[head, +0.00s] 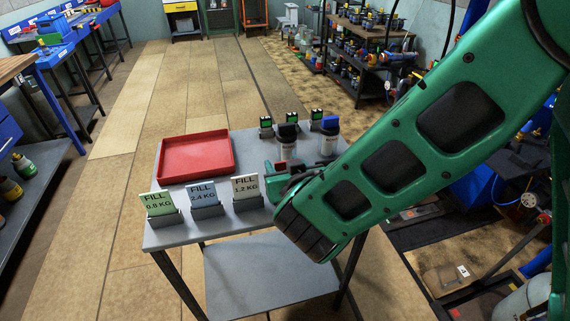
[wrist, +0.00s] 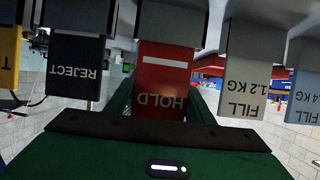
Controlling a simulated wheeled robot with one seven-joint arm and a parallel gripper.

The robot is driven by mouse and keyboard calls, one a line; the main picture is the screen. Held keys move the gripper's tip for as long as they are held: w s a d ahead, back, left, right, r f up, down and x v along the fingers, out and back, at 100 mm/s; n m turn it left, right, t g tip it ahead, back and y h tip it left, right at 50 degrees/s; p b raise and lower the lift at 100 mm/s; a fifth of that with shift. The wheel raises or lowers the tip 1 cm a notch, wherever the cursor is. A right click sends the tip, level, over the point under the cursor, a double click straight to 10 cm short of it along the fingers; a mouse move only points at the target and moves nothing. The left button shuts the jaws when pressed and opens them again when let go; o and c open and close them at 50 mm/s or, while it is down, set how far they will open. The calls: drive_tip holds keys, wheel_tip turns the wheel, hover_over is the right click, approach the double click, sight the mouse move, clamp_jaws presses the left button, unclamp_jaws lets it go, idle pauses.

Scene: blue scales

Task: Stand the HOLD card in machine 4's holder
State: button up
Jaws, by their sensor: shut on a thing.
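The red HOLD card (wrist: 162,85) stands in its grey holder (wrist: 166,25) in the wrist view, where the lettering appears upside down. My gripper (wrist: 160,118) is shut on the card's free end. In the head view my gripper (head: 283,180) is at the table's right side, just right of the FILL 1.2 KG card (head: 245,187). My arm hides most of the HOLD card there. I cannot tell which place is machine 4's holder.
FILL 2.4 KG (head: 202,194) and FILL 0.8 KG (head: 157,204) cards stand further left. A red tray (head: 196,158) and capped containers (head: 329,136) are behind. Floor to the left is clear.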

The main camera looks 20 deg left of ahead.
drive_tip(key=shift+f, duration=0.9)
idle(0.3)
drive_tip(key=o, duration=1.1)
drive_tip(key=shift+o, duration=0.2)
